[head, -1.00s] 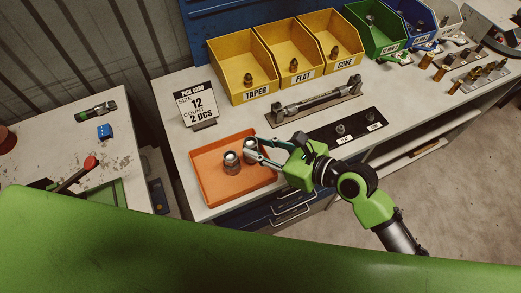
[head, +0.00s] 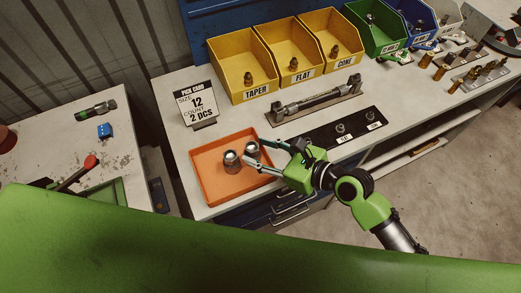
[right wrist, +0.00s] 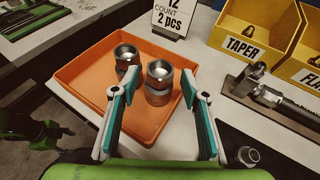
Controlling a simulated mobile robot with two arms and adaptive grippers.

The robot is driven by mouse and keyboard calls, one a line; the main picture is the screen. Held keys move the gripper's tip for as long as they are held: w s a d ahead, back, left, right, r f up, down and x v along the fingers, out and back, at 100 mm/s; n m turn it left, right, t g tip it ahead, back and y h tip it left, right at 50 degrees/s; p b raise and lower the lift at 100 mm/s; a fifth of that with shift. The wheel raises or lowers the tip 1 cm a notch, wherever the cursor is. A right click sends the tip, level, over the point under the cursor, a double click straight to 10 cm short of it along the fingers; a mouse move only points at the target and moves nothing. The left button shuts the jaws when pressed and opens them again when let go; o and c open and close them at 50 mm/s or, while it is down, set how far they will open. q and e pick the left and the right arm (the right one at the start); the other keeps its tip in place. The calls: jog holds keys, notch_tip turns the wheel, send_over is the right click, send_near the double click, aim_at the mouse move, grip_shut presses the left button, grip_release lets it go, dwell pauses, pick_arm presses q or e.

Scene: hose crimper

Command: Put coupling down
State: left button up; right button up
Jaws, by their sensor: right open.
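Two silver couplings stand upright side by side in the orange tray (head: 208,180). The left coupling (head: 232,161) also shows in the right wrist view (right wrist: 126,58). The right coupling (head: 252,150) stands in the tray's right part and shows between the fingers in the right wrist view (right wrist: 159,82). My right gripper (head: 262,156) is open, with its fingers spread on either side of the right coupling and apart from it. The left finger reaches near the left coupling in the wrist view. My left gripper is not in view.
A pick card (head: 198,103) reading size 12, count 2 pcs stands behind the tray. Yellow bins (head: 243,68) labelled TAPER, FLAT and CONE line the back. A long tool on a holder (head: 318,104) and a black mat (head: 345,131) with small fittings lie right of the tray.

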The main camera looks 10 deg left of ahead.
jog(key=b+v, duration=0.1)
jog(key=v, duration=1.1)
jog(key=shift+b, duration=0.35)
